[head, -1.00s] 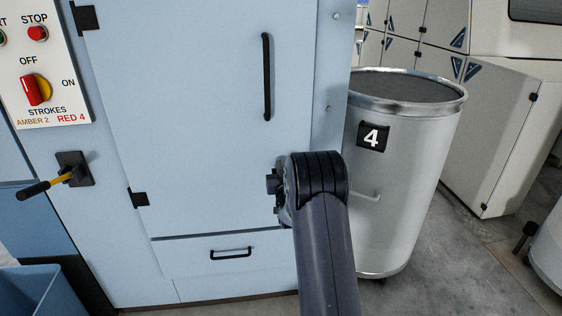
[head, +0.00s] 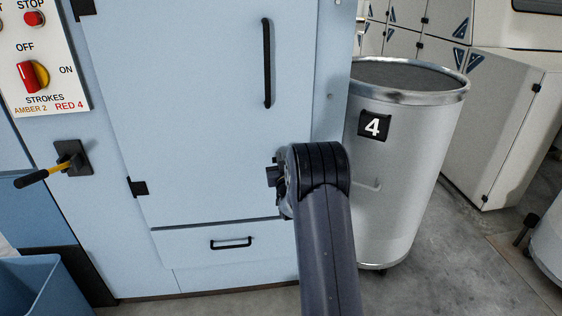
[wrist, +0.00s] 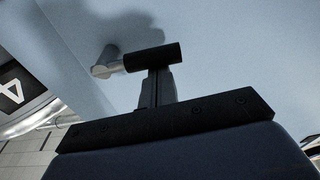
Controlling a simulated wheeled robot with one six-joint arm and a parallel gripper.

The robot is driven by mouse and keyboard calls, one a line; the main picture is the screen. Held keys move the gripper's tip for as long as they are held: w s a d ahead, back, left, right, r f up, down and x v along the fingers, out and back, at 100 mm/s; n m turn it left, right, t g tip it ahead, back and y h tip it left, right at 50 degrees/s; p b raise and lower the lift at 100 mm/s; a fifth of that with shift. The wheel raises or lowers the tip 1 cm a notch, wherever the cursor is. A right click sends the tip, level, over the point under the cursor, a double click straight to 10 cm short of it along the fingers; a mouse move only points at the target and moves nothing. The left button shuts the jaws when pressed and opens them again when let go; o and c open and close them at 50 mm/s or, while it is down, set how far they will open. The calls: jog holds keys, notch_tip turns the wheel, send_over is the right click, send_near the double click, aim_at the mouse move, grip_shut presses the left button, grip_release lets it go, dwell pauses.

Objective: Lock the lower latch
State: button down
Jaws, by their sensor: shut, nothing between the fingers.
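In the wrist view, a latch lever with a black round grip (wrist: 153,56) and a silver pivot end (wrist: 105,65) stands off the pale blue door panel (wrist: 225,45). My gripper (wrist: 158,75) is shut, with nothing between its fingers. Its fingertips are right at the underside of the black grip in the picture; I cannot tell if they touch it. In the head view, my arm hides the latch and the fingertips. The tall blue door (head: 200,120) is closed there, with a black vertical handle (head: 267,62).
A grey can marked 4 (head: 400,200) stands close right of the machine. A yellow-and-black lever (head: 50,172) and a control panel (head: 40,65) are at left. A blue bin (head: 40,285) is at lower left. Grey floor (head: 460,270) is open at lower right.

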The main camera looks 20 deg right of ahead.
jog(key=shift+f+n+b, duration=0.35)
jog(key=shift+n+b, duration=0.05)
jog(key=shift+b, duration=0.3)
jog(key=d+f+n+y+b, duration=0.1)
jog(key=d+f+n+b, duration=0.1)
jog(key=n+b, duration=0.7)
jog(key=s+d+f+n+g+y+b, duration=0.1)
jog(key=d+f+n+b, duration=0.1)
jog(key=f+n+b, duration=0.3)
jog(key=shift+n+b, duration=2.1)
jog(key=shift+b, duration=1.8)
jog(key=w+a+b, duration=0.1)
jog(key=a+b, duration=0.1)
jog(key=a, duration=0.2)
jog(key=s+a, duration=0.1)
jog(key=s, duration=0.8)
jog(key=shift+p, duration=0.45)
